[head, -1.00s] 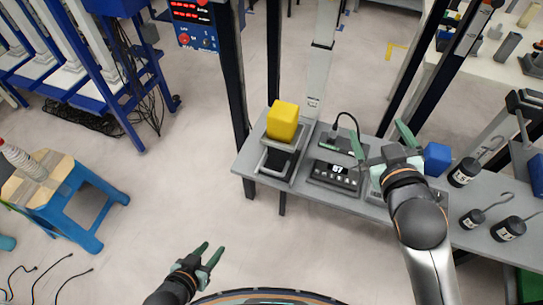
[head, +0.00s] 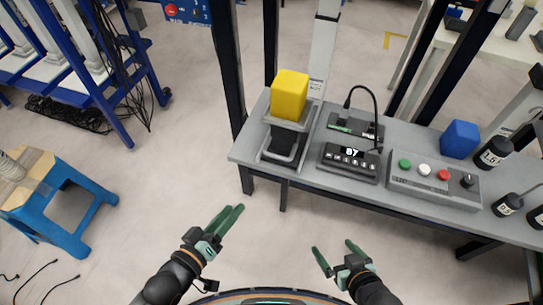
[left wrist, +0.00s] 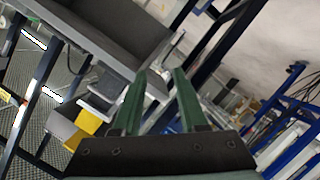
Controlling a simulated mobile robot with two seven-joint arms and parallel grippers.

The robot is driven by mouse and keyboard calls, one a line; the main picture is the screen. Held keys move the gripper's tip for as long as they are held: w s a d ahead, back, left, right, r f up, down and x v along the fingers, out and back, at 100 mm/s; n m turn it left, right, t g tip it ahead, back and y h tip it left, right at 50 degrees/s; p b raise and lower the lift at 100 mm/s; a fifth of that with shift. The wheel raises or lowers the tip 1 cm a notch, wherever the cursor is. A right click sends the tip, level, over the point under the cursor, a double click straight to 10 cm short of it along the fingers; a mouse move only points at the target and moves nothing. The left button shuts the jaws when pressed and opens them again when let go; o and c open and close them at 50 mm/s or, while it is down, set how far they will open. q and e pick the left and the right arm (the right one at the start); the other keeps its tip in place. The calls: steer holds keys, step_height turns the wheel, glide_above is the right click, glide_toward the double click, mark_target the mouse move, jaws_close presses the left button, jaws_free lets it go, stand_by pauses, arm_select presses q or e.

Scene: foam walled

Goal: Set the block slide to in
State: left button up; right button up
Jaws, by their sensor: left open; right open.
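A yellow block (head: 290,95) sits upright on a grey and black slide-like stand (head: 284,140) at the left end of the grey table. I cannot tell the slide's setting. My left gripper (head: 227,214) is open and empty, in front of and below the table's left corner, well apart from the block. In the left wrist view the open left gripper (left wrist: 158,75) has nothing between its fingers, and a yellow piece (left wrist: 88,123), likely the block, shows at lower left. My right gripper (head: 335,250) is open and empty, in front of the table.
The table (head: 232,156) also bears a display unit reading 87 (head: 350,162), a button box (head: 435,183) with a knob, a blue block (head: 460,140) and dark weights (head: 493,152). Black posts rise behind it. A blue stool (head: 60,215) stands left; the floor between is clear.

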mark_target(277, 157)
arm_select(q)
step_height(277, 157, up, 9)
steer(key=d+n+t+h, duration=0.2)
steer(key=d+n+h, duration=0.1)
steer(key=n+h, duration=0.3)
steer(key=x, duration=1.1)
steer(key=shift+w+d, duration=0.25)
steer(key=shift+w, duration=0.05)
jaws_close()
stand_by(0.5)
